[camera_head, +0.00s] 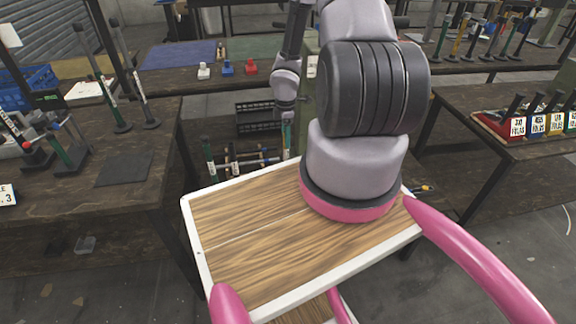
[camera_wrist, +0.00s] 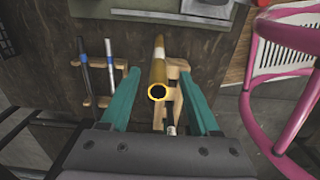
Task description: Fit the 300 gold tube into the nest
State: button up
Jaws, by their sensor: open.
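A gold tube (camera_wrist: 158,72) shows in the wrist view with its round open end facing the camera. It sits at a light wooden holder (camera_wrist: 178,66), between the two teal fingers of my gripper (camera_wrist: 157,84). The fingers are open, one on each side of the tube, with gaps showing. Whether the tube is seated in the holder I cannot tell. In the head view my gripper (camera_head: 287,132) is small and partly hidden, low beside a rack of tubes. I can read no 300 mark, and I cannot pick out the nest with certainty.
In the wrist view a second wooden holder (camera_wrist: 100,101) with a black tube and a blue-banded tube stands left, and a pink-framed chair-like part is right. In the head view a wooden tray top (camera_head: 245,250) fills the front; benches stand left, right and behind.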

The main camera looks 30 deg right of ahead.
notch_tip(320, 180, down, 6)
dwell(0.4)
grip_shut()
jog(key=shift+w, duration=0.1)
dwell(1.2)
